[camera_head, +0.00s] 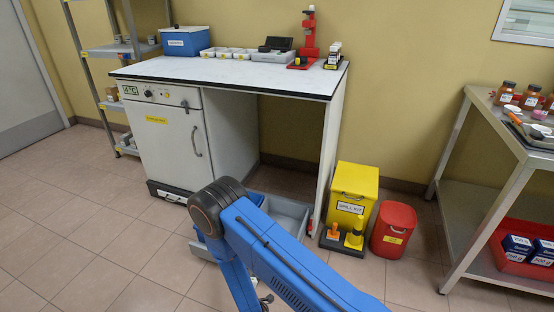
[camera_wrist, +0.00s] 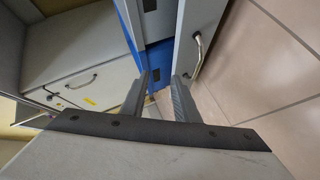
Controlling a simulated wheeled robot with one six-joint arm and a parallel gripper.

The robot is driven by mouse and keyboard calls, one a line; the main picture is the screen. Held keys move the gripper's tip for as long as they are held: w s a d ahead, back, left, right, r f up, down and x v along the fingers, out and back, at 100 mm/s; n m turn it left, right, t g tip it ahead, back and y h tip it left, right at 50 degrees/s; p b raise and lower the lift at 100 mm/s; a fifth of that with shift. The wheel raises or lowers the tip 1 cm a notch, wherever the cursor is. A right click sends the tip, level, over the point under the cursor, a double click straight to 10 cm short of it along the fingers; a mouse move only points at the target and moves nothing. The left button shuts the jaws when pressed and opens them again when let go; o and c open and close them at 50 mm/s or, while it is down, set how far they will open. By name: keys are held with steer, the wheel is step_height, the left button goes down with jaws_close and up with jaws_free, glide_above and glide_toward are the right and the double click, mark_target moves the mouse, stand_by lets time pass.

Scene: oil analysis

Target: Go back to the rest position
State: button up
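My gripper (camera_wrist: 161,78) shows in the wrist view with its two fingers apart and nothing visible between them. In the head view my blue arm reaches forward and down, and the gripper is hidden. Beyond the fingers in the wrist view is a grey panel with a metal handle (camera_wrist: 196,52). The right fingertip appears close to this handle, but I see a gap between them. Left of the panel is a blue surface (camera_wrist: 130,25). In the head view a grey open drawer or bin (camera_head: 288,212) sits low beneath the bench, partly hidden by my arm.
A white-topped bench (camera_head: 225,72) with a cabinet (camera_head: 165,140) stands ahead. A yellow spill-kit bin (camera_head: 352,190) and a red bin (camera_head: 393,230) stand right of it. A metal table (camera_head: 500,125) with jars is at far right. The tiled floor at left is clear.

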steer(key=w+d+r+m+g, duration=0.1)
steer(key=w+d+r+m, duration=0.15)
steer(key=r, duration=0.35)
steer(key=w+d+r+m+g+h, duration=0.1)
steer(key=w+r, duration=0.3)
steer(key=r, duration=0.3)
steer(key=w+d+r+m+g, duration=0.1)
steer(key=w+d+r+m, duration=0.15)
steer(key=r, duration=0.35)
steer(key=s+d+r+m+g, duration=0.1)
steer(key=d+r+m, duration=0.1)
steer(key=d+r, duration=0.6)
steer(key=s+d+r+m+g, duration=0.1)
steer(key=d+r, duration=0.4)
steer(key=r, duration=0.7)
steer(key=s+d+r+m+g+h, duration=0.2)
steer(key=s+d+r+m, duration=0.2)
steer(key=s+d+r, duration=1.05)
steer(key=s+d+m, duration=0.1)
steer(key=s+d, duration=0.2)
steer(key=s, duration=0.4)
steer(key=s+d+r+m+g+h, duration=0.1)
steer(key=s+d, duration=0.3)
steer(key=s, duration=0.4)
steer(key=s+d+r+m+g+h, duration=0.1)
steer(key=s+d+m, duration=0.1)
steer(key=s+d, duration=0.2)
steer(key=s, duration=0.3)
steer(key=shift+s+d, duration=0.2)
steer(key=shift+d, duration=0.05)
